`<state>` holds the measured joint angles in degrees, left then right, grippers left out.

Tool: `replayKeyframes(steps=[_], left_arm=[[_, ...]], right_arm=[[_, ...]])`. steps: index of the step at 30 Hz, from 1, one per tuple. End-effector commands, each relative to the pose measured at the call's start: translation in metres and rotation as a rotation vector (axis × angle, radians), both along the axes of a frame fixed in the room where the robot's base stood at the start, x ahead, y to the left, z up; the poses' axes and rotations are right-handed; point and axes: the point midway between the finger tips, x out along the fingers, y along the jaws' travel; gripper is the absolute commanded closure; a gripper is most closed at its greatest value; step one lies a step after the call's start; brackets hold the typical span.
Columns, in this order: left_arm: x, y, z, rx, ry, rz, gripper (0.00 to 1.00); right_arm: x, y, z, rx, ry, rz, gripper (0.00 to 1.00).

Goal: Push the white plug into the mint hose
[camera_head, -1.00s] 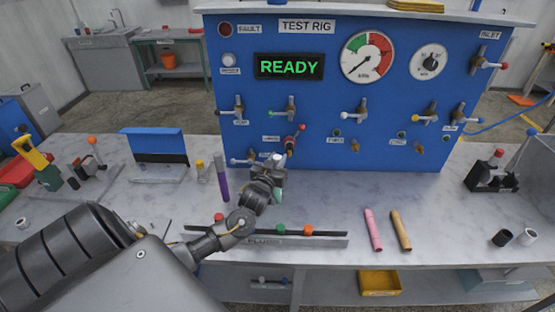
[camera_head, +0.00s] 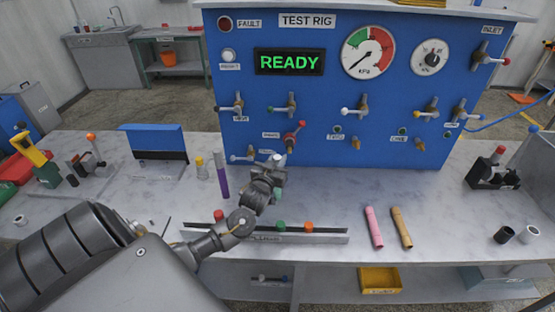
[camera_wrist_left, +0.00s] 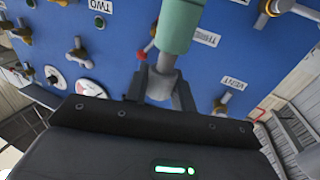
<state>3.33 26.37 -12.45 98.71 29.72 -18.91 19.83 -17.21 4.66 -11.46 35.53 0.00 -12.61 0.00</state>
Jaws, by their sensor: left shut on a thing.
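My left gripper (camera_head: 276,172) is above the table in front of the blue test rig, with its fingers closed around the white plug (camera_head: 278,158). In the left wrist view, which is roughly upside down, the plug (camera_wrist_left: 166,62) sits between the two fingers (camera_wrist_left: 160,78). Its narrow part meets the end of the mint hose (camera_wrist_left: 178,25). I cannot tell how deep the plug is in the hose. The mint hose (camera_head: 277,195) shows below the plug in the head view, mostly hidden by the gripper. My right gripper is not in view.
The plug rack (camera_head: 325,238) with red, green and orange plugs lies in front of the gripper. Pink (camera_head: 373,228) and tan (camera_head: 401,228) tubes lie to the right. Valve handles on the rig (camera_head: 330,85) are close behind.

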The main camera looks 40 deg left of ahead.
Motion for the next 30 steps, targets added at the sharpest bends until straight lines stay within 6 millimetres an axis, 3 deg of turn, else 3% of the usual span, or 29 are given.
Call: replayKeyframes(steps=[30], left_arm=[[0.000, 0.000, -0.024, 0.000, 0.002, 0.000, 0.97]], right_arm=[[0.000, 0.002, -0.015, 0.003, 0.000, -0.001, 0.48]])
